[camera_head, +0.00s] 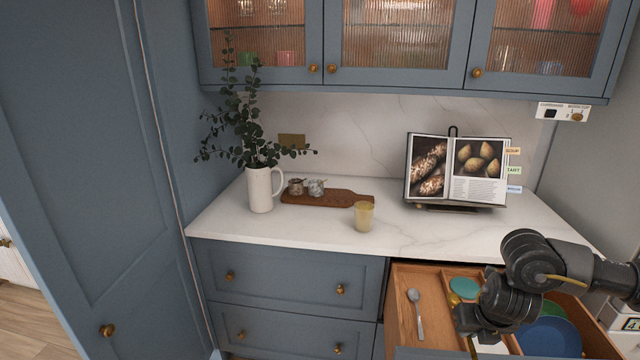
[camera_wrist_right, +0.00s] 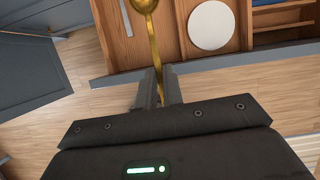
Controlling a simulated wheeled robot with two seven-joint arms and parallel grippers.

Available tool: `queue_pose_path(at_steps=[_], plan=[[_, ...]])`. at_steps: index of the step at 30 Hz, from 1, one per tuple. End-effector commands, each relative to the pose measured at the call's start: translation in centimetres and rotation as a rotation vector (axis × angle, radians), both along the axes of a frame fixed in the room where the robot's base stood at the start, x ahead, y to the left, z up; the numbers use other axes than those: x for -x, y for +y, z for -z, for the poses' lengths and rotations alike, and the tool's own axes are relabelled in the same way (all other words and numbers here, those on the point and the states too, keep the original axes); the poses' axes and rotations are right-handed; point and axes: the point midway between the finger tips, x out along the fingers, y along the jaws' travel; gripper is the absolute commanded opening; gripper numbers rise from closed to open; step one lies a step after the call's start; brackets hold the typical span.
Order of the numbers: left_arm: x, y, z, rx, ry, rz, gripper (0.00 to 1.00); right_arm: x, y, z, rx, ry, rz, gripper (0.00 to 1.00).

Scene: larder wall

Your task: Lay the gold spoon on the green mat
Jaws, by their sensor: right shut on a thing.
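The gold spoon's bowl (camera_wrist_right: 145,5) shows at the top of the right wrist view, its handle running down between my right gripper's fingers (camera_wrist_right: 160,88). My right gripper is shut on this handle. In the head view my right gripper (camera_head: 468,322) is over the open drawer, its fingertips mostly hidden, with a bit of the gold spoon (camera_head: 455,299) beside it. A teal-green round piece (camera_head: 464,286) lies in the drawer; I cannot tell whether it is the green mat. My left gripper is not in view.
The open wooden drawer (camera_head: 402,312) holds a silver spoon (camera_head: 415,305), a blue plate (camera_head: 550,338) and a white disc (camera_wrist_right: 212,25). On the counter (camera_head: 320,226) are a white jug (camera_head: 260,190), a wooden board (camera_head: 345,197), a yellow cup (camera_head: 363,217) and an open book (camera_head: 455,170).

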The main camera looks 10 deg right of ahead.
Motion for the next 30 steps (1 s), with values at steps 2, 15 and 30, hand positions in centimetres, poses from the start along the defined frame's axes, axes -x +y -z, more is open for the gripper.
queue_pose_path(at_steps=[2,15,30], plan=[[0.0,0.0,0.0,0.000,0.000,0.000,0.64,-0.1,0.0,-0.1,0.001,-0.002,0.017,0.00],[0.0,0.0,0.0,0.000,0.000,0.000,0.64,1.5,1.2,0.5,0.010,-0.006,0.500,0.00],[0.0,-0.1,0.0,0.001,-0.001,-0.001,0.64,6.2,6.1,2.4,0.004,0.003,1.652,0.00]])
